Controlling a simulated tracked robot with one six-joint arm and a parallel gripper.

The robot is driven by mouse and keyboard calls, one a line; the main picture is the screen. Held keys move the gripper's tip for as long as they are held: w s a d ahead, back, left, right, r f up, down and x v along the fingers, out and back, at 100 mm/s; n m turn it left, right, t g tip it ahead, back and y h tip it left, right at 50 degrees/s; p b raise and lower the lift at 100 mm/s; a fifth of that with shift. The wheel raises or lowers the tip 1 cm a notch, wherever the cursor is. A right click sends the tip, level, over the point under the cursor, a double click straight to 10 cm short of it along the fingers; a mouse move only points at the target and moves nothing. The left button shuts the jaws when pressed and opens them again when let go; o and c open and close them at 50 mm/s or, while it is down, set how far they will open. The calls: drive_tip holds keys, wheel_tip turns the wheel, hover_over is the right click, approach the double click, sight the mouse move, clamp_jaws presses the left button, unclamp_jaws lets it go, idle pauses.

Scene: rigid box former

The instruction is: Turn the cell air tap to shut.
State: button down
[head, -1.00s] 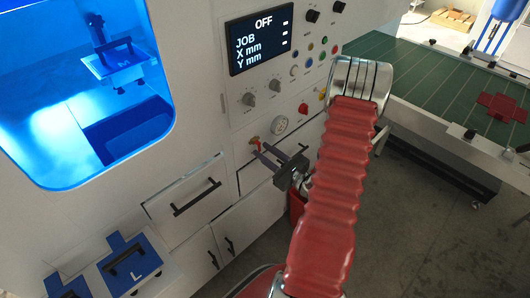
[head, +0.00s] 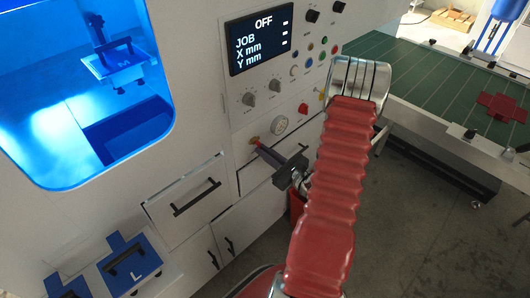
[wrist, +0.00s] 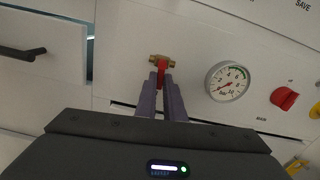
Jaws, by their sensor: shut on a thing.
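The cell air tap (wrist: 161,61) has a brass body and a red lever, on the white machine front in the wrist view. In the head view its brass body (head: 254,140) shows small, below the control knobs. My gripper (wrist: 162,78) is shut on the red lever, which sits between its two purple-grey fingers and points down toward me in the wrist view. In the head view my gripper (head: 259,148) reaches to the tap from the lower right, and the lever is mostly hidden by the fingers. The pressure gauge (wrist: 228,81) is right of the tap.
A red main knob (wrist: 285,98) and a yellow part (wrist: 296,166) are right of the gauge. A drawer with a black handle (head: 196,198) is left of my gripper. The display (head: 261,40) reads OFF. A green-topped table (head: 440,85) stands at the right.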

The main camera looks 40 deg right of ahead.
drive_tip(key=shift+a+m, duration=0.1)
drive_tip(key=shift+m, duration=0.6)
drive_tip(key=c, duration=1.9)
unclamp_jaws()
drive_tip(key=shift+o, duration=0.2)
drive_tip(key=shift+s, duration=0.1)
drive_tip(key=s, duration=1.3)
drive_tip(key=shift+s, duration=0.3)
